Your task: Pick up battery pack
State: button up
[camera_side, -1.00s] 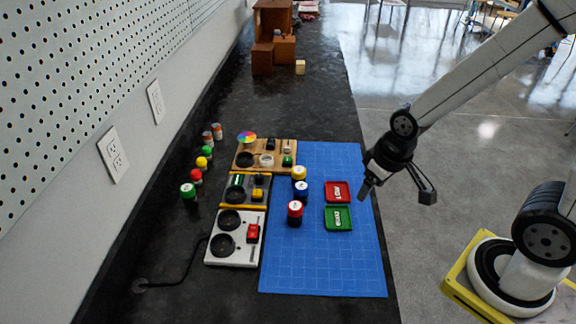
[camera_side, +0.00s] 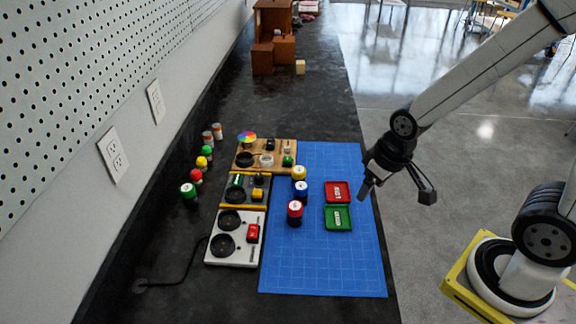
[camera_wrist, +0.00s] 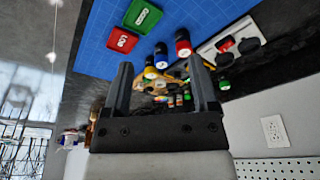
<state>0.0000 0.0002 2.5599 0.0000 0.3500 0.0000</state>
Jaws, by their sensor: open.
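Three cylinders that may be battery packs stand upright on the blue mat (camera_side: 320,265): a red and black one (camera_side: 295,213), a blue one (camera_side: 301,192) and a yellow one (camera_side: 299,173). I cannot tell which is the one named. The red (camera_wrist: 183,46), blue (camera_wrist: 161,57) and yellow (camera_wrist: 150,70) cylinders also show in the wrist view, beyond my fingers. My gripper (camera_side: 397,192) is open and empty, raised near the mat's right edge, right of the trays and apart from the cylinders. It also shows in the wrist view (camera_wrist: 160,70).
A red tray (camera_side: 338,191) and a green tray (camera_side: 338,218) lie on the mat. Several device boards, including a white one (camera_side: 236,238), sit left of it. Several small cylinders, one green (camera_side: 188,193), stand near the wall. The mat's front is clear.

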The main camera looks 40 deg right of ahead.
jog(key=shift+o, duration=0.2)
jog(key=shift+o, duration=1.4)
jog(key=m+g, duration=0.2)
jog(key=m, duration=1.2)
send_over(294, 205)
jog(key=f, duration=1)
jog(key=shift+s+d+f, duration=0.15)
jog(key=shift+s+f, duration=0.1)
jog(key=shift+s, duration=0.1)
jog(key=shift+w+a+f+g, duration=0.2)
jog(key=shift+w+f+g, duration=0.15)
jog(key=shift+f, duration=0.1)
